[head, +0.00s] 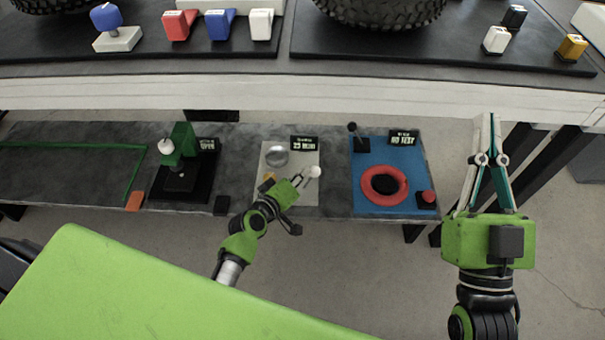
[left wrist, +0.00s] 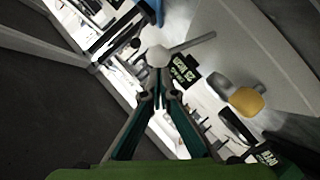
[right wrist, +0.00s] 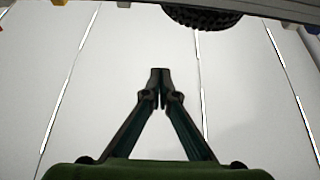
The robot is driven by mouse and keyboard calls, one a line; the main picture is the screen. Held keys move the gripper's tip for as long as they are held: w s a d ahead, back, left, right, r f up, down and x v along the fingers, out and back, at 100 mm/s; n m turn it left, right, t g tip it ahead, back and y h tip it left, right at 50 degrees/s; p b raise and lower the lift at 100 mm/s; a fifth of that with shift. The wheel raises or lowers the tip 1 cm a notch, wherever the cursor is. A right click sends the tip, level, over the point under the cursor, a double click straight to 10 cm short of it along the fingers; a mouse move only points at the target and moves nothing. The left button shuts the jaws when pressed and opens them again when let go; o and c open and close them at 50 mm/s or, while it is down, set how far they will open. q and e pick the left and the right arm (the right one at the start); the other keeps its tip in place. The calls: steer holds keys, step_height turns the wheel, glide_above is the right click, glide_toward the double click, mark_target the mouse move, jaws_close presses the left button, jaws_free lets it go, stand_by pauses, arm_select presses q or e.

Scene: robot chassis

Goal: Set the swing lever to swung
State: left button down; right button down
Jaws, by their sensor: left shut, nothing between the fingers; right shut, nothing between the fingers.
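A lever with a white ball knob (head: 315,171) stands on the light grey panel (head: 306,155) of the lower bench. I take it for the swing lever, though I cannot read its label surely. In the left wrist view the knob (left wrist: 158,56) ends a thin grey rod (left wrist: 194,43) and sits just beyond the fingertips. My left gripper (head: 304,174) is shut and empty close beside the knob; I cannot tell whether it touches. My right gripper (head: 490,118) is shut and empty, up at the right, away from the panels.
The panel also has a round silver part (head: 277,156) and a yellow part (head: 268,177). To its right is a blue panel (head: 365,204) with a red ring (head: 385,185) and a black lever (head: 357,137). To its left stands a green device (head: 182,139) with a white ball.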

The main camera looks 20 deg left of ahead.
stand_by(0.3)
